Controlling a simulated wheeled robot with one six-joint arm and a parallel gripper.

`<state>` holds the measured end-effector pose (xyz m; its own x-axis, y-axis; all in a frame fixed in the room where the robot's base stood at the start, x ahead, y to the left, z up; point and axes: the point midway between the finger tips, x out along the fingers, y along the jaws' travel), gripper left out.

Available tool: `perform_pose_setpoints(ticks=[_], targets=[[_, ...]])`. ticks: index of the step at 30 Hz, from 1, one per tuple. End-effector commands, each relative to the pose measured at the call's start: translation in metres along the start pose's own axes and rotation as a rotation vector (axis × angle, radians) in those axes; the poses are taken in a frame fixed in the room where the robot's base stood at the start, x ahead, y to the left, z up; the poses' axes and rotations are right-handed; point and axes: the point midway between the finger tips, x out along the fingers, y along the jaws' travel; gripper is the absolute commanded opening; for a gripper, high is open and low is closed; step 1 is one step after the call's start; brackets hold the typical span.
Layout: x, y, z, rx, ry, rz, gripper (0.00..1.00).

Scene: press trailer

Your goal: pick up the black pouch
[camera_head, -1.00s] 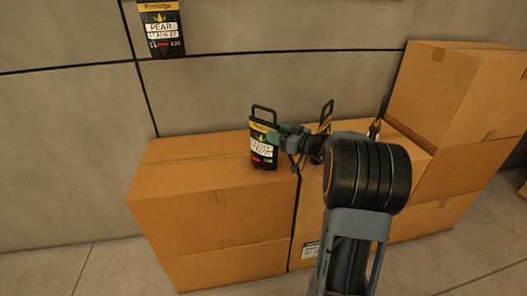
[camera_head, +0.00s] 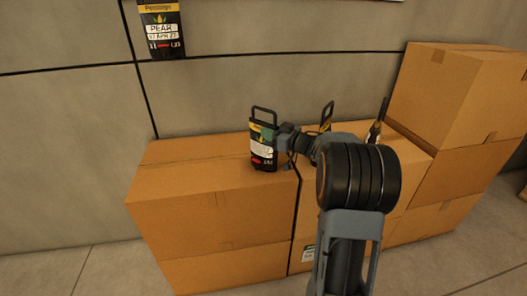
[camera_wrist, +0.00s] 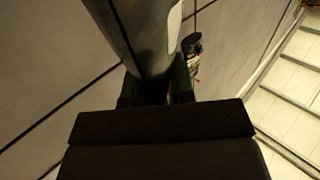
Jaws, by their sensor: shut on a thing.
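The black pouch (camera_head: 262,150) has a handle on top, a yellow band and a white label. In the wrist view the pouch (camera_wrist: 145,35) shows edge-on, as a dark shiny shape between the two fingers (camera_wrist: 155,88). Whether its base touches the box, I cannot tell.
A similar dark item with a handle (camera_head: 326,117) and another dark item (camera_head: 377,125) stand behind my arm, partly hidden. Cardboard boxes (camera_head: 215,210) stand along the grey wall, stacked higher at right (camera_head: 450,95). Another black pouch (camera_head: 161,30) is higher up by the wall.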

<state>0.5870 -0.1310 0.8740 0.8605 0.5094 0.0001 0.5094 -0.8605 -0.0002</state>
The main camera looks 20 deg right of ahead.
Motion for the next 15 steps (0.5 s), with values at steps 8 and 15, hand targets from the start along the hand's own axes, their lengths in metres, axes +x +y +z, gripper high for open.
perform_pose_setpoints(ticks=[8,15], targets=[[-0.0001,0.0,0.0001,0.0,0.0,0.0,0.0],[-0.0001,0.0,0.0001,0.0,0.0,0.0,0.0]])
